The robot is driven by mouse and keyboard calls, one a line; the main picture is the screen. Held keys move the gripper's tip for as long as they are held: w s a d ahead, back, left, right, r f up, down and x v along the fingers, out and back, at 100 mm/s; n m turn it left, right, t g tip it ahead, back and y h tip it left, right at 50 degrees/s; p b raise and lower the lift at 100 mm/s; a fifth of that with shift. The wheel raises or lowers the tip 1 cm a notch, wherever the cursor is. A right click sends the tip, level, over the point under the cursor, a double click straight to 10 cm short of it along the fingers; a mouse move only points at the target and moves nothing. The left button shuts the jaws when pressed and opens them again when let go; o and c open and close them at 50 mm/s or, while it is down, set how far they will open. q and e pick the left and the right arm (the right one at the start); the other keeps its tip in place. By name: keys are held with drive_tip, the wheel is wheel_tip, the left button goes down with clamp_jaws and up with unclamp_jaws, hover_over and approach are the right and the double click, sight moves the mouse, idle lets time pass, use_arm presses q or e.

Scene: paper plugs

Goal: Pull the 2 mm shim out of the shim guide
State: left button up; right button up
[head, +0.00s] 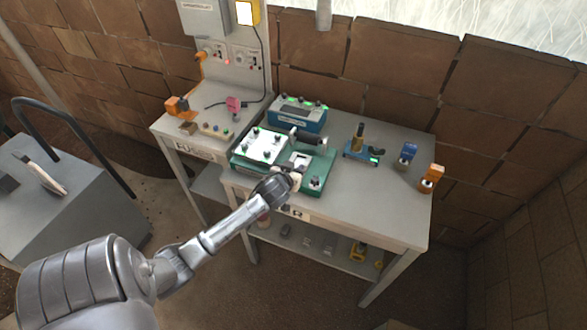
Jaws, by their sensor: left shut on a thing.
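My left gripper (292,174) is at the front edge of the green fixture (322,172) on the grey table. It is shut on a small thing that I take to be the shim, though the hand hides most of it. A pale block with a dark opening (300,160), possibly the shim guide, sits on the fixture just beyond the fingers. I cannot tell whether the shim is still inside it. My right gripper is not in view.
A white panel with black knobs (262,145) is left of the gripper. Behind are a dark cylinder (308,137) and a blue box with green lights (298,114). The table's front right is clear.

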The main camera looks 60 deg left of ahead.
use_arm(q)
drive_tip(key=c, duration=0.4)
drive_tip(key=shift+o, duration=0.2)
drive_tip(key=shift+s+d+p, duration=0.35)
drive_tip(key=shift+s+p, duration=0.1)
drive_tip(key=shift+p, duration=0.05)
idle(0.3)
drive_tip(key=shift+s+d+p, duration=0.25)
drive_tip(key=shift+s+p, duration=0.05)
drive_tip(key=shift+s, duration=0.05)
idle(0.4)
drive_tip(key=shift+s+d, duration=0.1)
drive_tip(key=shift+s+d+p, duration=0.35)
drive_tip(key=shift+s, duration=0.15)
drive_tip(key=shift+s+d, duration=0.2)
drive_tip(key=shift+s, duration=0.05)
